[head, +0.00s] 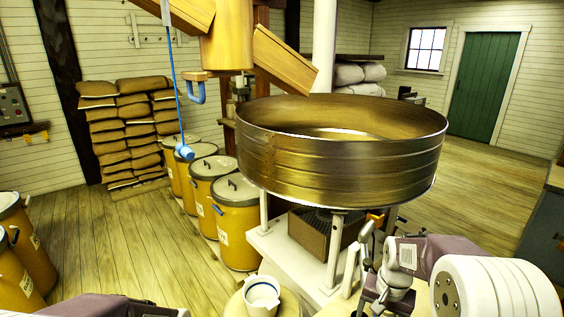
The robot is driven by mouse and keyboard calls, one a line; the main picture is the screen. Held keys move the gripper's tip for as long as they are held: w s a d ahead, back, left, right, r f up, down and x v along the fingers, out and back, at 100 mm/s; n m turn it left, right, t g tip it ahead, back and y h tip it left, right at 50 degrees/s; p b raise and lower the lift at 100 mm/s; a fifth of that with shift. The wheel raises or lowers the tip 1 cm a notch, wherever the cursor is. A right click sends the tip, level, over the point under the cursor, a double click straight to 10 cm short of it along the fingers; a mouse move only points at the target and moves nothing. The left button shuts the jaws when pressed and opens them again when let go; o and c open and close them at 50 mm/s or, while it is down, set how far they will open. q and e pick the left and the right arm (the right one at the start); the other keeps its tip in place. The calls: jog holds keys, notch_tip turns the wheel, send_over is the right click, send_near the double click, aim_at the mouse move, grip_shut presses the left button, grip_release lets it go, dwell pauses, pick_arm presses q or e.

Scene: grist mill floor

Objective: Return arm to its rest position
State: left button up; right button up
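My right arm (495,287) reaches in from the lower right, with its white and mauve links bent. Its gripper (372,246) is at the near lower side of the large round metal sieve drum (340,165), by the drum's supports. I cannot make out whether its fingers are apart or closed, and I see nothing clearly held. Of my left arm, only a mauve link (105,306) shows at the bottom left edge. My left gripper is out of view.
A white jug (262,292) stands on a round wooden top (290,304) at bottom centre. Lidded yellow drums (236,225) line up left of the sieve. A blue pull (184,150) hangs on a cord. Filled sacks (125,128) are stacked behind.

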jog(key=s+a+f+n, duration=0.1)
jog(key=s+a+n, duration=0.1)
jog(key=s, duration=0.4)
jog(key=s+a+f+n, duration=0.1)
jog(key=s+a+n, duration=0.2)
jog(key=s, duration=0.4)
jog(key=shift+s+a+f+n, duration=0.3)
jog(key=shift+a+f, duration=0.05)
jog(key=shift+a, duration=0.35)
